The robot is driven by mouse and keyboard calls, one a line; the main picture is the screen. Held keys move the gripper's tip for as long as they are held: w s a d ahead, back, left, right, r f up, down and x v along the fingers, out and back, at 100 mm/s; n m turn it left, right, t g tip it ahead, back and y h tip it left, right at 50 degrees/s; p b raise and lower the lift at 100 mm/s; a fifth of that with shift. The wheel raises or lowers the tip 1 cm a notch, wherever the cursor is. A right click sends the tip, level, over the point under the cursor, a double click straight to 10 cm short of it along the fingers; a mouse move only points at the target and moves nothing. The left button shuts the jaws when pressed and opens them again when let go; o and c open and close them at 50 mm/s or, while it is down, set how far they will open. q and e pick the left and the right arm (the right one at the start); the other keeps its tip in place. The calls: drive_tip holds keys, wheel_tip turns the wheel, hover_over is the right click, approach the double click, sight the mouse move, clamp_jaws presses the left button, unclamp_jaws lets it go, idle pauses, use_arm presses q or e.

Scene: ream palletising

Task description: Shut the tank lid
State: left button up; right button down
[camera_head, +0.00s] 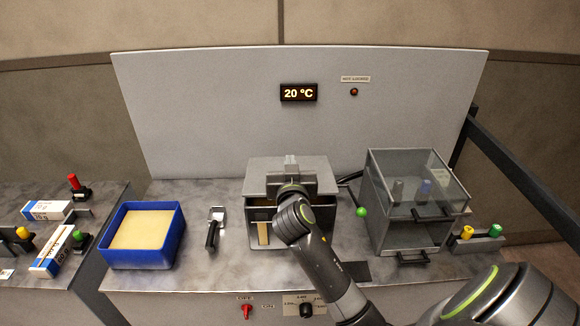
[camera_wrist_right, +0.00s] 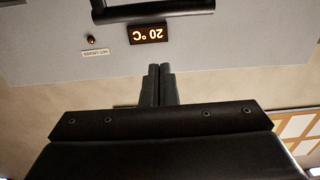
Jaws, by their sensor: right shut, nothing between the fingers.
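The tank (camera_head: 252,238) is a grey box in the middle of the bench, partly hidden behind my right arm. Its grey lid (camera_head: 262,173) stands raised, with a dark opening below it. My right gripper (camera_head: 291,160) is in front of the lid's face; whether it touches cannot be told. In the right wrist view, its fingers (camera_wrist_right: 158,86) are shut with nothing between them. A dark bar (camera_wrist_right: 150,13) crosses the top of that view, beyond the fingertips; it may be the lid's handle. My left gripper is not in view.
A green-knobbed lever (camera_head: 361,211) stands right of the tank. Further right is a clear-lidded box (camera_head: 378,215). A blue tray (camera_head: 132,260) and a small handled tool (camera_head: 212,232) are at left. The back panel shows a 20 °C display (camera_head: 298,93).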

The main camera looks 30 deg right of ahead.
drive_tip(key=shift+w+d+f+p, duration=0.35)
drive_tip(key=shift+w+f+p, duration=0.05)
drive_tip(key=shift+w+f, duration=0.2)
drive_tip(key=shift+w+d+f+p, duration=0.35)
drive_tip(key=shift+w+f, duration=0.15)
drive_tip(key=shift+w, duration=0.1)
drive_tip(key=shift+s+a+f, duration=0.2)
drive_tip(key=shift+s+f, duration=0.2)
drive_tip(key=shift+f, duration=0.45)
drive_tip(key=f+b, duration=0.1)
drive_tip(key=b, duration=0.2)
drive_tip(key=f+t+b, duration=0.1)
drive_tip(key=b, duration=0.3)
drive_tip(key=s+f+h+b, duration=0.1)
drive_tip(key=b, duration=0.2)
drive_tip(key=shift+a+f, duration=0.3)
drive_tip(key=shift+f+t+b, duration=0.1)
drive_tip(key=shift+t+b, duration=0.3)
drive_tip(key=shift+b, duration=0.6)
